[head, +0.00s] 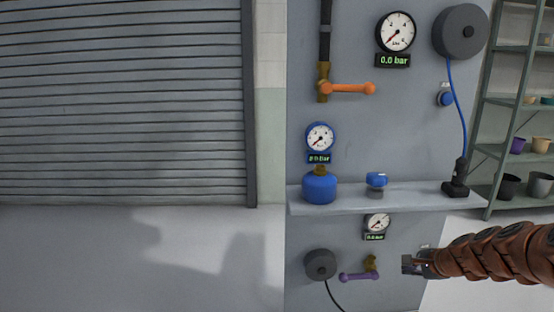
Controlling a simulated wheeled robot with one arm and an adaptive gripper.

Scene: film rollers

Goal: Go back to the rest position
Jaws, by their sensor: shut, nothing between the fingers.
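My gripper (408,264) is at the lower right in the head view, at the end of my brown arm, which reaches in from the right edge. It is small in the picture and points left, shut and empty. It is in front of the lower part of a grey panel (345,220). To its left are a small brass valve (370,263) and a purple lever handle (358,277), with a visible gap between them and my gripper.
A shelf ledge (420,197) above my gripper holds a blue canister with gauge (319,188), a blue knob (376,180) and a black tool (456,185). An orange lever (348,88) is higher up. Racks with pots (520,148) stand right. Floor (130,260) at left is clear.

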